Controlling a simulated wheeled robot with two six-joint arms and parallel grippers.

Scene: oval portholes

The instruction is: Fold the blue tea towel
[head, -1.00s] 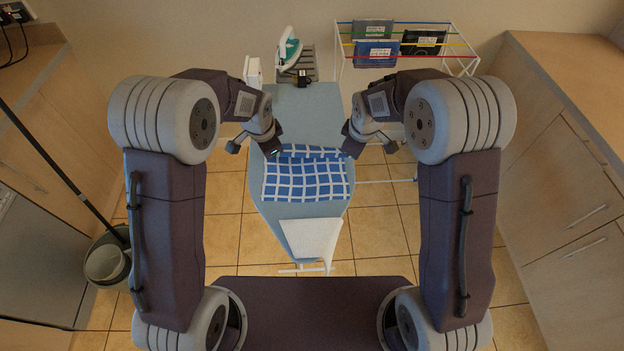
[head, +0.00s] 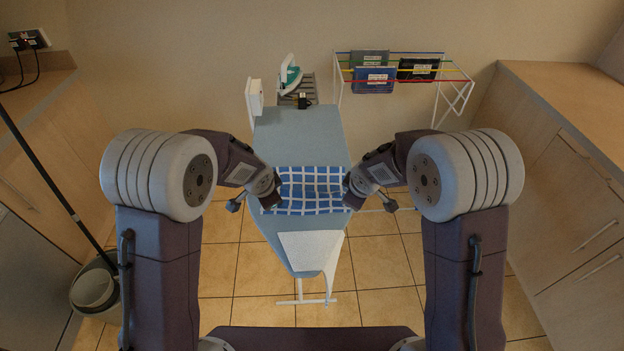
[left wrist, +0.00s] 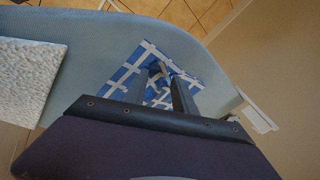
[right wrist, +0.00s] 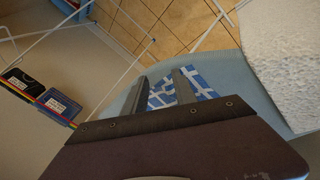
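The blue tea towel (head: 311,189) with white checks lies on the pale blue ironing board. A darker, uneven band crosses its middle. My left gripper (head: 273,202) is at its near left corner and my right gripper (head: 350,200) at its near right corner. In the left wrist view the fingers (left wrist: 165,72) stand apart, with rumpled towel (left wrist: 190,70) between and beyond the tips. In the right wrist view the fingers (right wrist: 160,76) also stand apart, with towel (right wrist: 206,82) behind them. Finger contact with the cloth is unclear.
The ironing board (head: 300,130) has bare room beyond the towel. A white cloth (head: 310,250) lies at its near end. An iron (head: 290,75) stands past the far end. Counters flank both sides.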

